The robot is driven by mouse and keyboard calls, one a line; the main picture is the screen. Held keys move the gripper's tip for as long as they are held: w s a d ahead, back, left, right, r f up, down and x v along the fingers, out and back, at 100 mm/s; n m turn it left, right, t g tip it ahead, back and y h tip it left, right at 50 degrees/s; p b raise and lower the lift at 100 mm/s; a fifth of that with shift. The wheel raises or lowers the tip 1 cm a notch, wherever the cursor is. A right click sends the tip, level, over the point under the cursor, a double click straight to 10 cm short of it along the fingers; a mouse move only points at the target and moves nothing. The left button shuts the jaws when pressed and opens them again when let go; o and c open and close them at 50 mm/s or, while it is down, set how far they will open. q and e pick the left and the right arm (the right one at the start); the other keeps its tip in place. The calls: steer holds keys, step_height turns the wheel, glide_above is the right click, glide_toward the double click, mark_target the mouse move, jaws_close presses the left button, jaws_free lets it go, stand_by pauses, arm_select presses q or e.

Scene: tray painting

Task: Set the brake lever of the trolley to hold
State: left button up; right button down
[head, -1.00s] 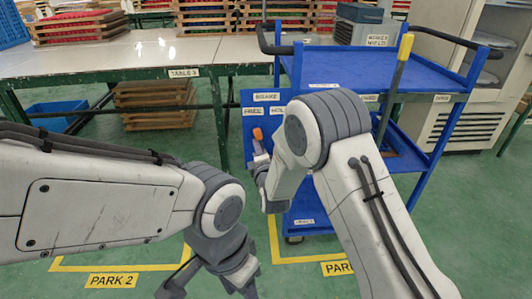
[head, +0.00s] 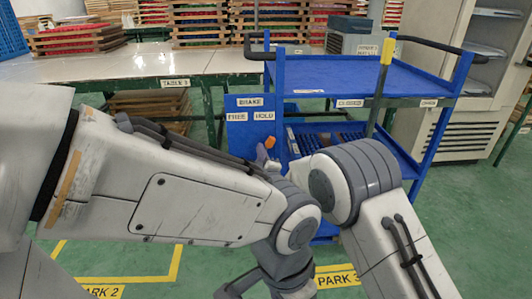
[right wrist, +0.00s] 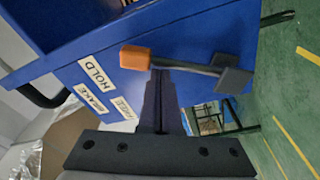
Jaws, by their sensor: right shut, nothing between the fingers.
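The brake lever has an orange tip (head: 270,142) and sits on the blue brake panel (head: 238,138) of the trolley (head: 340,75). In the head view the tip is below the HOLD label (head: 264,116), right of FREE (head: 237,117). In the right wrist view the lever (right wrist: 187,67) runs from its orange tip, beside HOLD, to a dark pivot block. My right gripper (right wrist: 170,78) is shut and empty, its fingertips close beside the lever; I cannot tell whether they touch.
A table (head: 120,68) with stacked wooden trays is behind on the left. A white cabinet (head: 440,100) stands right of the trolley. Yellow floor lines mark the parking bays.

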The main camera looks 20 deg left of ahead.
steer(key=shift+d, duration=0.15)
stand_by(0.5)
steer(key=p+v, duration=0.2)
steer(key=v, duration=0.8)
steer(key=shift+s, duration=0.15)
steer(key=shift+d+f, duration=0.15)
